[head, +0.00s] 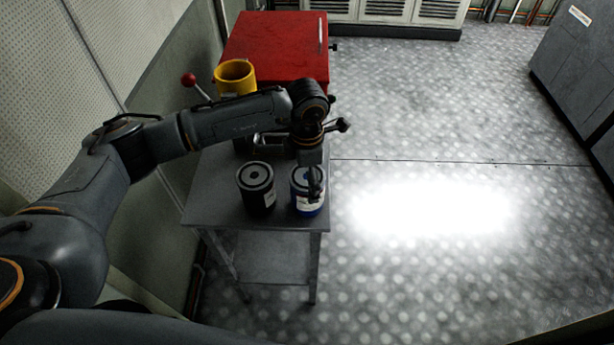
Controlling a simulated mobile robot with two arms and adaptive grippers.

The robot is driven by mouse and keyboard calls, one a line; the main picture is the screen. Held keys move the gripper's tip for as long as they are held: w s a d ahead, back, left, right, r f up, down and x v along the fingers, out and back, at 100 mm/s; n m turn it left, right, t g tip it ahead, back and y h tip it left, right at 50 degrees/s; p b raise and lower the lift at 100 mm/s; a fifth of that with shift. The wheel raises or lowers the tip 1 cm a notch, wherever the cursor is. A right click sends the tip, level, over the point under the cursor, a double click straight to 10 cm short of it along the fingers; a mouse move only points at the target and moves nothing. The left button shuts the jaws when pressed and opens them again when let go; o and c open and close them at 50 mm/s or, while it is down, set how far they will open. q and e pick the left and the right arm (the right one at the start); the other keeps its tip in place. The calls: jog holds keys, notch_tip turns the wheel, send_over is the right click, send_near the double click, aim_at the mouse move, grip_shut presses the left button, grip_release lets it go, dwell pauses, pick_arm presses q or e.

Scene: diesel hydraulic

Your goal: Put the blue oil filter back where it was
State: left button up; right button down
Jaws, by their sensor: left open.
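The blue oil filter (308,206) stands upright near the front right corner of a small grey metal table (225,216). It has a white label and a pale top with a dark centre. My left gripper (314,190) points down at the filter's top right side and hides part of it. The gripper is open; whether its fingers touch the filter is hard to tell. A black oil filter (257,191) stands upright just left of the blue one, a small gap apart. My right gripper is not in view.
A red box (275,45) is at the back, with a yellow cylindrical container (234,77) in front. A red-knobbed lever (188,79) rises at the left. Walls close in on the left. Open metal floor (430,130) lies to the right, with grey cabinets (580,70) beyond.

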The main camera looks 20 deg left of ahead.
pick_arm(q)
notch_tip(320, 180, up, 12)
jog(key=b, duration=0.3)
jog(key=shift+r, duration=0.15)
jog(key=shift+s, duration=0.1)
dwell(0.3)
